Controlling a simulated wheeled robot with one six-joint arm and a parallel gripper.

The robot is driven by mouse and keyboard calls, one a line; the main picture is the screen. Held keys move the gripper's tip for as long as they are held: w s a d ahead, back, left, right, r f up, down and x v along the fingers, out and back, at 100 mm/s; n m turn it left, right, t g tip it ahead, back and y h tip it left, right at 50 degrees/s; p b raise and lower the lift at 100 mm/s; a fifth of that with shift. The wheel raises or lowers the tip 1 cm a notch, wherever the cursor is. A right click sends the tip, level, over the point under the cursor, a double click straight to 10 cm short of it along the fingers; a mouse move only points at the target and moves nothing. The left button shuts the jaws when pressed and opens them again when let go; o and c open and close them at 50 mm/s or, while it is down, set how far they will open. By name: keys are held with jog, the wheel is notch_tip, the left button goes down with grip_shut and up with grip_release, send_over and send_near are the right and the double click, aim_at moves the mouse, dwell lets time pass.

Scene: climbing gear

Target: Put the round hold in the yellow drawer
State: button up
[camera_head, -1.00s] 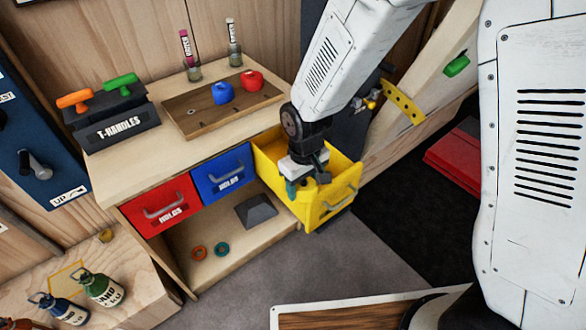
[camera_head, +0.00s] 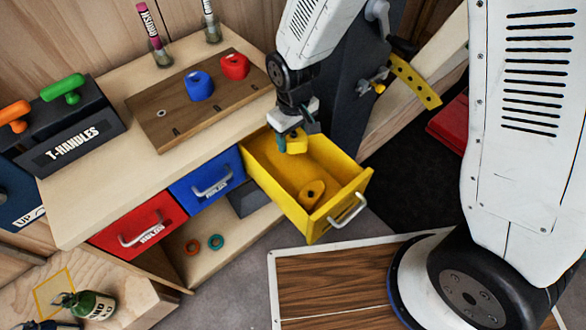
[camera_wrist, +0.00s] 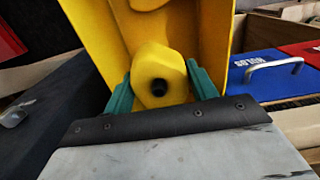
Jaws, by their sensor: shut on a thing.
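The yellow drawer (camera_head: 345,203) is pulled out from the bench, open at the top. A yellow hold (camera_head: 312,193) lies inside it near the front wall; a yellow piece at the top of the wrist view (camera_wrist: 148,4) appears to be this one. My gripper (camera_head: 291,144) is over the back part of the drawer, shut on another yellow hold (camera_wrist: 160,68). This held hold is chunky and rounded, with a dark central hole, between the green fingers. It also shows in the head view (camera_head: 297,141). Its clearance from the drawer floor is unclear.
Red (camera_head: 139,228) and blue (camera_head: 208,184) drawers are shut, left of the yellow one. A wooden board (camera_head: 165,125) on the bench bears a blue hold (camera_head: 199,87) and a red hold (camera_head: 235,66). A T-handle rack (camera_head: 75,140) stands at left.

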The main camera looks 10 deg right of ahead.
aim_at(293, 178)
jog(key=shift+s+f, duration=0.25)
jog(key=shift+f, duration=0.2)
notch_tip(293, 178, down, 15)
jog(key=shift+w+f, duration=0.1)
dwell(0.4)
jog(key=shift+f, duration=0.1)
jog(key=o, duration=1.1)
jog(key=shift+o, duration=0.4)
